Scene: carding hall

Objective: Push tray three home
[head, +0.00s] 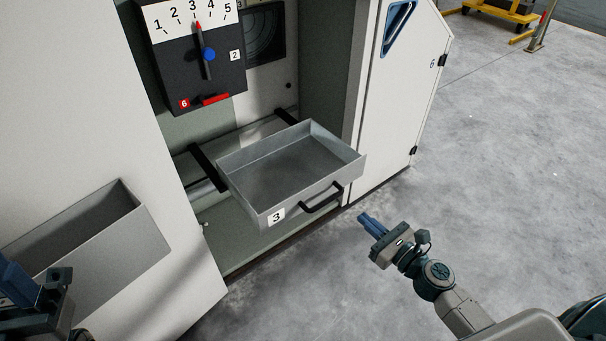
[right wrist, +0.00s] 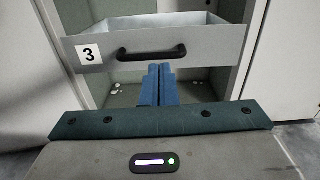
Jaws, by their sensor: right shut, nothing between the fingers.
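Tray three (head: 290,165) is a grey metal drawer with a white label "3" and a black bar handle (head: 322,199). It is pulled out of the cabinet on dark rails and looks empty. In the right wrist view the tray front (right wrist: 215,47) spans the top, with the handle (right wrist: 151,52) near its middle. My right gripper (head: 370,222) is shut and empty, in front of the tray and right of the handle in the head view. In the right wrist view its blue fingers (right wrist: 160,70) appear just below the handle. My left gripper (head: 18,285) is partly cut off at lower left.
A black dial box (head: 190,60) numbered 1 to 5 hangs above the tray, its red-tipped pointer near 3. A grey bin (head: 95,250) is on the left panel.

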